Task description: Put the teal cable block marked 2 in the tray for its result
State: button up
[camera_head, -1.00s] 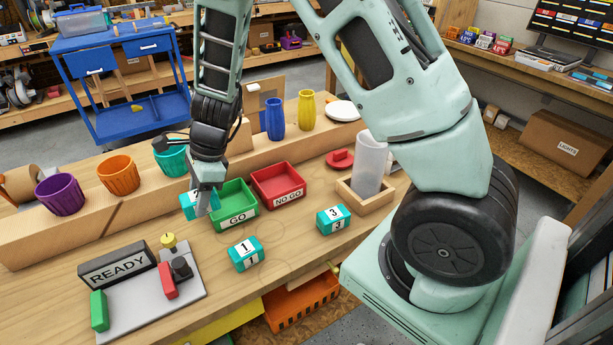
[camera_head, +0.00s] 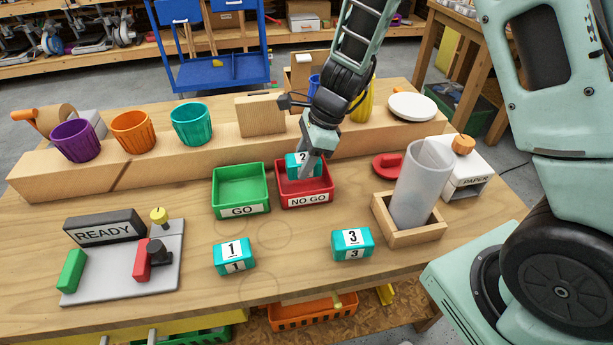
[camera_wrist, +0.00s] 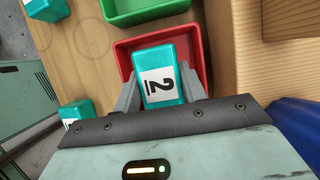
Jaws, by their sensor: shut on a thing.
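The teal cable block marked 2 (camera_head: 298,164) is between the fingers of my gripper (camera_head: 307,170), which is shut on it. It is over or inside the red NO GO tray (camera_head: 318,188); I cannot tell if it touches the tray floor. In the wrist view the block (camera_wrist: 160,66) shows its 2 label, with the red tray (camera_wrist: 198,40) around it. The green GO tray (camera_head: 240,188) is empty, just left of the red one. It also shows in the wrist view (camera_wrist: 150,8).
Teal blocks marked 1 (camera_head: 234,256) and 3 (camera_head: 352,244) sit on the bench in front of the trays. A tester with a READY sign (camera_head: 104,229) is at left. A clear cylinder (camera_head: 421,185) in a wooden holder and a red lid (camera_head: 390,165) stand at right.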

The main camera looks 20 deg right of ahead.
jog(key=shift+f+b, duration=0.45)
jog(key=shift+f, duration=1.7)
jog(key=shift+f, duration=0.2)
jog(key=o, duration=1.1)
jog(key=shift+r, duration=0.1)
